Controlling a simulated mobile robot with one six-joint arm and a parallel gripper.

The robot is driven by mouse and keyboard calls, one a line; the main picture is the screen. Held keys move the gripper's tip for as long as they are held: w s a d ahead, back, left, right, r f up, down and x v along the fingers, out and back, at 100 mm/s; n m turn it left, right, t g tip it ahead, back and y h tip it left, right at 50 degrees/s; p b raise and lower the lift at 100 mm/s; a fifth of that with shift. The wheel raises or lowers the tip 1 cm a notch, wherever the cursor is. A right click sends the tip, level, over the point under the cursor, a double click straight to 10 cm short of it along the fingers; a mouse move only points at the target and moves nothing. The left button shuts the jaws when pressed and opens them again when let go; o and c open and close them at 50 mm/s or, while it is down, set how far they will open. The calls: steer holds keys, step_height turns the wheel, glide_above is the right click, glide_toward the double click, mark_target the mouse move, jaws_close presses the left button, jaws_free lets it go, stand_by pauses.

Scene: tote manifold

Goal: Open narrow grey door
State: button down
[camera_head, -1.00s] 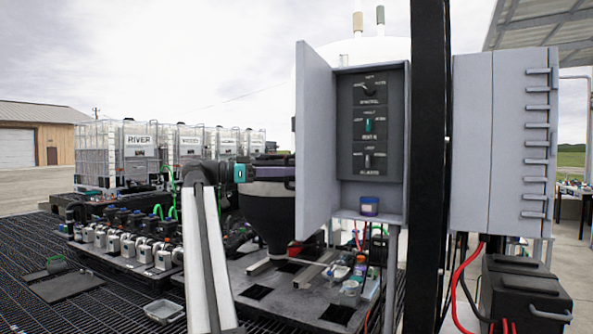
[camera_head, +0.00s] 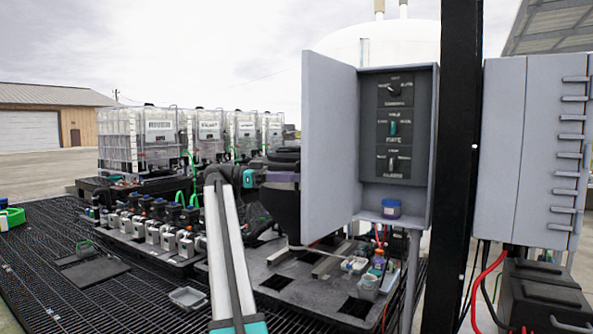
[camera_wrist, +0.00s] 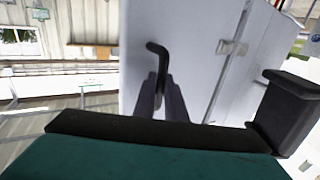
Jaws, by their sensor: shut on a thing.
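The narrow grey door (camera_head: 330,150) stands swung out on the left side of its grey box (camera_head: 422,208), and the box's inside shows. In the wrist view the door's outer face (camera_wrist: 195,75) carries a black bent handle (camera_wrist: 157,52). My gripper (camera_wrist: 162,92) is shut on the handle, its two dark fingers on either side of the shaft. In the head view the fingers and handle are hidden behind the door; only my arm shows to its left. A silver hinge (camera_wrist: 232,47) shows beside the door's right edge in the wrist view.
Inside the box are a dark panel with several switches (camera_head: 394,128) and a small blue-lidded jar (camera_head: 391,208). A black post (camera_head: 460,150) and a second grey cabinet (camera_head: 525,150) stand to the right.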

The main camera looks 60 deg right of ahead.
steer(key=shift+w+d+p, duration=0.15)
steer(key=shift+w+p, duration=0.05)
steer(key=shift+p, duration=0.2)
steer(key=c, duration=1.8)
jaws_free()
steer(key=shift+d+f, duration=0.1)
